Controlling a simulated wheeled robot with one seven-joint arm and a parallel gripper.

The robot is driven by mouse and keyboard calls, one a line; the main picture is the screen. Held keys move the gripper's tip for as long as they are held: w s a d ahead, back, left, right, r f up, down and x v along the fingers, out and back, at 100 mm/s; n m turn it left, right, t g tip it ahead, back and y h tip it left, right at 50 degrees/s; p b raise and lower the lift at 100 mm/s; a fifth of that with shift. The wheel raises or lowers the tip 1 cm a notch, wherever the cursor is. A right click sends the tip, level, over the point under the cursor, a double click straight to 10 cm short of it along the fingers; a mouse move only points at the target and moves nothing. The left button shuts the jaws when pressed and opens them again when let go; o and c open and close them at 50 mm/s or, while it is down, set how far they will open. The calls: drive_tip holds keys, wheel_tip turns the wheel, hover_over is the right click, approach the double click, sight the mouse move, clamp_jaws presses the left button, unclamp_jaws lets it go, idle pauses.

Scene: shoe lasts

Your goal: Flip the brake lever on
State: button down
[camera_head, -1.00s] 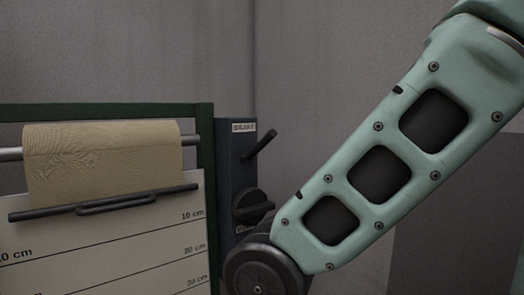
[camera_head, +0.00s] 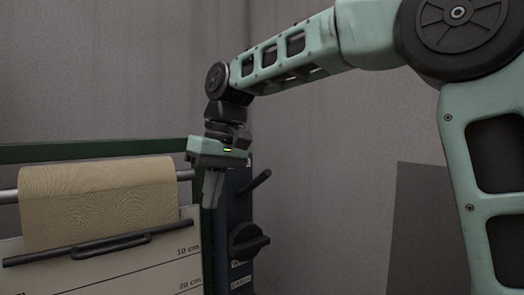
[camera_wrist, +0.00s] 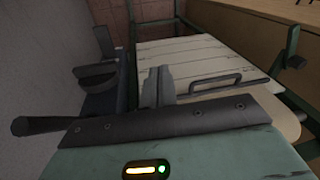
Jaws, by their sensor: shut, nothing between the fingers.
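The brake lever (camera_head: 256,182) is a black rod on the upper part of a dark blue panel (camera_head: 236,208). It slants up and to the right from the panel. In the wrist view the lever (camera_wrist: 45,124) lies at the left, its rounded end toward the left edge. My gripper (camera_head: 212,200) points down, with its fingers shut and empty. In the head view it appears just left of the lever, over the panel's left edge. In the wrist view the shut fingers (camera_wrist: 158,90) are right of the lever, with a visible gap. The panel's top is partly hidden by my gripper.
A black rotary knob (camera_head: 247,240) sits on the panel below the lever. Left of it, a green frame (camera_head: 90,149) carries a beige fabric roll (camera_head: 98,205) and a black handle bar (camera_head: 110,246) over a marked white board. Grey wall lies behind; the space right of the panel looks free.

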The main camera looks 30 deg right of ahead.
drive_tip(key=w+d+r+m+p, duration=0.1)
drive_tip(key=w+d+r, duration=0.1)
drive_tip(key=d+r, duration=0.6)
drive_tip(key=w+d+r+m+t+p, duration=0.1)
drive_tip(key=w+d+r+m+p, duration=0.1)
drive_tip(key=d+r, duration=0.6)
drive_tip(key=shift+w+r, duration=0.8)
drive_tip(key=shift+r, duration=0.1)
drive_tip(key=shift+f, duration=0.15)
hover_over(254, 184)
drive_tip(key=d, duration=0.2)
drive_tip(key=shift+s+a+f, duration=0.1)
drive_tip(key=shift+s+f, duration=0.1)
drive_tip(key=shift+f, duration=3)
drive_tip(key=shift+s+f, duration=0.15)
drive_tip(key=shift+f, duration=3)
drive_tip(key=shift+f, duration=0.15)
